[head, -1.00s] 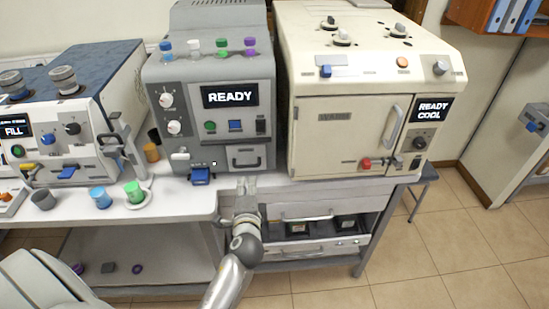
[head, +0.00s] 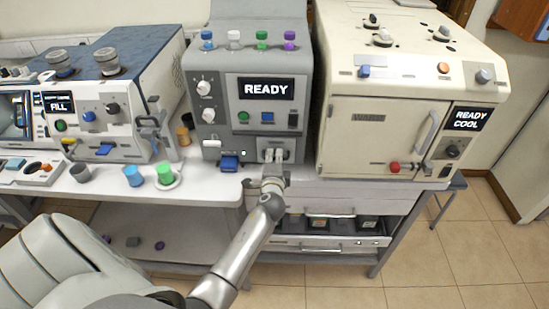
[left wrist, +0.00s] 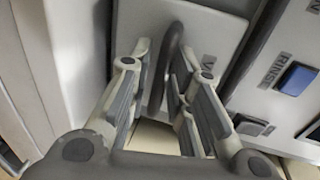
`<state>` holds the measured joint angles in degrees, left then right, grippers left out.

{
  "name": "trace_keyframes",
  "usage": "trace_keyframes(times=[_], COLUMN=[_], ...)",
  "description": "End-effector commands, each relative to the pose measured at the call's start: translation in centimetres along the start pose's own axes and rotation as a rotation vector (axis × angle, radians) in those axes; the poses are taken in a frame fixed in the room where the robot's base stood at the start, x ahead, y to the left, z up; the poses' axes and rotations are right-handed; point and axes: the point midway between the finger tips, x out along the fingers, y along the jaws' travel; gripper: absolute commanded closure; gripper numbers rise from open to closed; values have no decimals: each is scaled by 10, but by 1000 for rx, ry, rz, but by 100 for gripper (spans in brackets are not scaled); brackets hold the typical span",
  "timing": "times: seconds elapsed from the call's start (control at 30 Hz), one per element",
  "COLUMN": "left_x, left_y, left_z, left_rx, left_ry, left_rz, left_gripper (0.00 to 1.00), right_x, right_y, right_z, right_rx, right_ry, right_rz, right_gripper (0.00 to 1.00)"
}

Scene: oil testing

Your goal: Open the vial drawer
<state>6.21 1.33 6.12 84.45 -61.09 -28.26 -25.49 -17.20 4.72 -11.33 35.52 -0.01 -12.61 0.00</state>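The vial drawer (head: 290,144) is a small light panel low on the front of the grey machine marked READY. In the head view my left gripper (head: 273,156) is in front of it and hides much of it. In the left wrist view the pale drawer front (left wrist: 200,32) carries a dark looped handle (left wrist: 169,65). The fingers of my left gripper (left wrist: 163,60) are apart, one on each side of the handle, with a gap seen on the left. The drawer looks closed. My right gripper is not in view.
A blue tab (head: 229,162) sticks out left of the drawer. A cream oven marked COOL (head: 384,135) stands close on the right. Blue (head: 133,176) and green (head: 166,173) containers stand on the bench at left. A blue RINSE button (left wrist: 296,79) is near the gripper.

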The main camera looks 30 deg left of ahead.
Motion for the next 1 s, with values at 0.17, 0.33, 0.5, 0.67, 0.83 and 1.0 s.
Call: trace_keyframes(times=[0.17, 0.33, 0.5, 0.67, 0.83, 1.0], left_x=[2, 2, 2, 2, 2, 2], left_y=[0, 0, 0, 0, 1, 2], left_z=[0, 0, 0, 0, 0, -5], left_rx=[0, 0, 0, -1, -1, -1], left_ry=[0, 0, 0, 0, 0, 0], left_rz=[0, 0, 1, 1, 1, 2], left_gripper=[81, 84, 100, 100, 100, 100], right_x=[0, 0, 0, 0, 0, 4], right_y=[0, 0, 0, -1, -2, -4], right_z=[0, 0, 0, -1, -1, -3], right_rx=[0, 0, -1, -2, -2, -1], right_ry=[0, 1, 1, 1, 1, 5], right_rz=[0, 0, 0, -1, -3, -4], right_gripper=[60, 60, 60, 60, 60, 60])
